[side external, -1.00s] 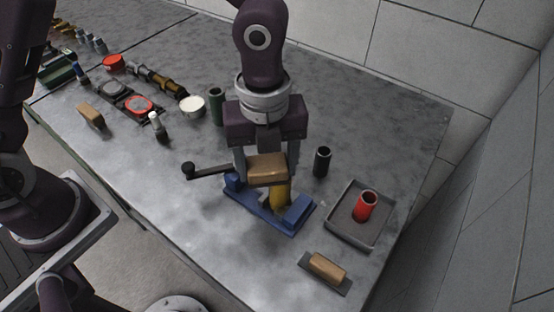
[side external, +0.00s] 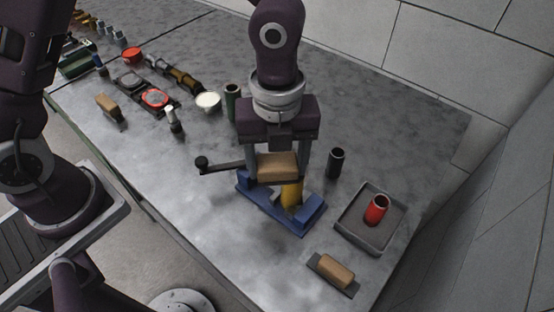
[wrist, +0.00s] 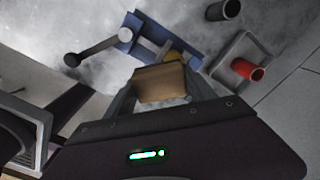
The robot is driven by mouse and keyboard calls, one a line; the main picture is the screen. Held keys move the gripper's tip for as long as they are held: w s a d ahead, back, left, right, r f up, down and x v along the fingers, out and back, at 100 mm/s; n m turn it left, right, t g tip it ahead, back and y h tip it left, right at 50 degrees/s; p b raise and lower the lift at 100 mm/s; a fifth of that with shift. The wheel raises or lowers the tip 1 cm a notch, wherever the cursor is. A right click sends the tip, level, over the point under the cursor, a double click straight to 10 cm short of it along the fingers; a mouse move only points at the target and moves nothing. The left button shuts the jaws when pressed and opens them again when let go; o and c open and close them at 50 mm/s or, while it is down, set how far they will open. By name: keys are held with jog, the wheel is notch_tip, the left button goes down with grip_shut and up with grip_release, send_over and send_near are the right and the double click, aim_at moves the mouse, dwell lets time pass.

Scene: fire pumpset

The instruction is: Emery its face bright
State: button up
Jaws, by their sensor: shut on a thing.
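My gripper (side external: 277,165) is shut on a tan wooden block (side external: 278,168), held crosswise between its fingers. In the wrist view the block (wrist: 160,83) also sits between the fingers. Below it is a blue vise (side external: 312,213) with a dark handle (side external: 220,168) out to the left. A yellow, brass-like part (side external: 291,194) stands in the vise, its upper end hidden by the block. In the wrist view a bit of the yellow part (wrist: 173,56) shows beyond the block. I cannot tell whether the block touches it. The block's underside is hidden.
A grey tray (side external: 345,226) with a red cylinder (side external: 377,209) is at the right. A black cylinder (side external: 336,162) stands behind the vise. A wood-handled tool (side external: 336,271) lies in front. Another wooden block (side external: 109,105) and several fittings lie left. The front-left bench is clear.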

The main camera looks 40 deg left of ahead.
jog(key=shift+d, duration=0.1)
dwell(0.3)
jog(key=shift+w+d, duration=1.9)
jog(key=shift+w, duration=0.1)
jog(key=shift+s, duration=0.1)
dwell(2.4)
jog(key=shift+s+a, duration=1.95)
jog(key=shift+a, duration=0.05)
jog(key=shift+w+d, duration=2)
